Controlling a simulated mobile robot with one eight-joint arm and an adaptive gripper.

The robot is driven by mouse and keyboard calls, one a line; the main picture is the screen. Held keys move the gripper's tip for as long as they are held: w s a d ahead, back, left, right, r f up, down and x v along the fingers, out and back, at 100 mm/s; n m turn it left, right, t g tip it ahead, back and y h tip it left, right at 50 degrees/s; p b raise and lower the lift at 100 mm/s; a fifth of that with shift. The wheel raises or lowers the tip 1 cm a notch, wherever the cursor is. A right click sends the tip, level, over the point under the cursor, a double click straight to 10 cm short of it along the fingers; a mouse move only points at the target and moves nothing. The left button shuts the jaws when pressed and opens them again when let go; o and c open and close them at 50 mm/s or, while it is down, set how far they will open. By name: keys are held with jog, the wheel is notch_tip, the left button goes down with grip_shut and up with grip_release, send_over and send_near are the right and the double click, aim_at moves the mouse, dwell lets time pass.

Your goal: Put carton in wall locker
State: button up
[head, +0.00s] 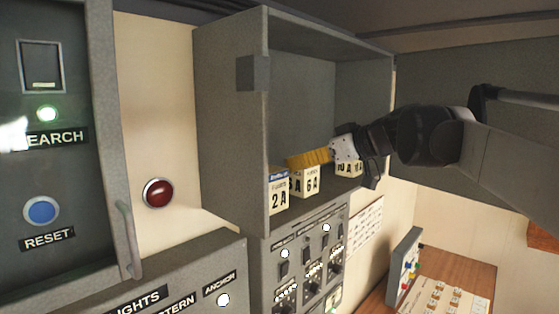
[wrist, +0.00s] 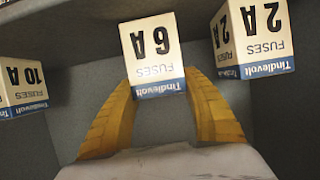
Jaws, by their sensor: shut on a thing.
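The wall locker (head: 230,120) is grey, open at the front and mounted on the wall. My gripper (head: 309,160) reaches into it from the right, its yellow fingers shut on the 6 A fuse carton (head: 305,184). In the wrist view this white and blue 6 A carton (wrist: 153,55) sits between the two fingers (wrist: 163,88). It is inside the locker, low over its floor; I cannot tell whether it touches the floor.
A 2 A fuse carton (head: 279,195) stands close on the left of the held carton, near the locker's front edge. A 10 A carton (head: 348,168) stands to the right, partly hidden by my gripper. A switch panel (head: 305,255) is below the locker.

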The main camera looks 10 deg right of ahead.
jog(key=shift+s+d, duration=0.1)
jog(key=shift+f, duration=0.15)
jog(key=o, duration=1.4)
